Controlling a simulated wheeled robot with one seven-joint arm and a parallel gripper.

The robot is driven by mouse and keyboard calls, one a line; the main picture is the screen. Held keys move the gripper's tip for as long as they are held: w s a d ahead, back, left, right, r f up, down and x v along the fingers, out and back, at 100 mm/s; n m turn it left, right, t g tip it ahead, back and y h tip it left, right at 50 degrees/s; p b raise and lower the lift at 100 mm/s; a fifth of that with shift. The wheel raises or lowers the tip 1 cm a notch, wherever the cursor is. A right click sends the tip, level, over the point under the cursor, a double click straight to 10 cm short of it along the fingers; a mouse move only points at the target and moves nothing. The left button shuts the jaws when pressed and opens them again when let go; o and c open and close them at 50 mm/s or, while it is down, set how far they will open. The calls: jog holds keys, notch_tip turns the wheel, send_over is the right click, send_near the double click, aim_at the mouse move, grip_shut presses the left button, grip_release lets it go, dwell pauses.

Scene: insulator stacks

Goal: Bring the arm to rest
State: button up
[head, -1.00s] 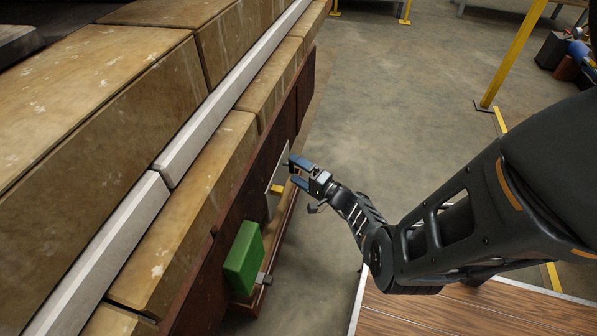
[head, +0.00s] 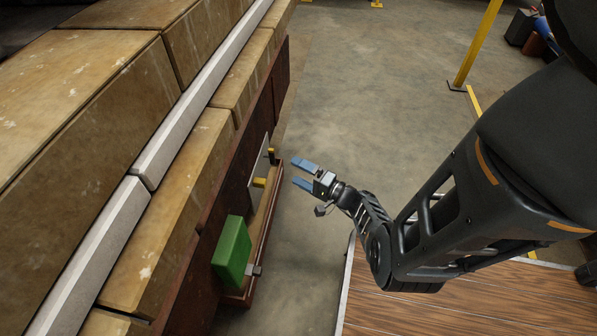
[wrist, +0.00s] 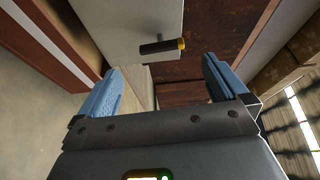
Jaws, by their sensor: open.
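My gripper (head: 303,174) is open and empty in the head view. Its two blue fingers point left toward a pale plate on the reddish-brown board, with a gap of floor between. In the wrist view my gripper (wrist: 162,92) shows its blue fingers spread wide with nothing between them. My arm (head: 430,215) is bent and reaches in from the right.
The pale plate (head: 257,185) carries small yellow-tipped pegs; one dark peg (wrist: 162,46) shows in the wrist view. A green block (head: 232,251) is mounted below it. Stacked tan blocks (head: 75,85) fill the left. Open floor (head: 365,90) lies beyond my arm.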

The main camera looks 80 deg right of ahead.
dwell(0.3)
jog(key=s+a+f+n+g+y, duration=0.3)
jog(key=a+f, duration=0.1)
jog(key=a, duration=0.4)
jog(key=s+a+f+n+g+y, duration=0.2)
jog(key=s+a+f+n+g, duration=0.15)
jog(key=a, duration=0.45)
jog(key=s+a+r+n+g+h, duration=0.1)
jog(key=s+a+r+n+g, duration=0.3)
jog(key=s+a, duration=0.3)
jog(key=a+r+n+t+y, duration=0.1)
jog(key=a+r+n+t, duration=0.25)
jog(key=r, duration=0.75)
jog(key=a+r+n+t, duration=0.25)
jog(key=a+r, duration=0.25)
jog(key=r, duration=0.7)
jog(key=a+r+n+t+y, duration=0.15)
jog(key=a+r+n, duration=0.25)
jog(key=r, duration=0.7)
notch_tip(320, 180, up, 35)
jog(key=p, duration=3.4)
jog(key=shift+f+h, duration=0.15)
jog(key=shift+h, duration=0.3)
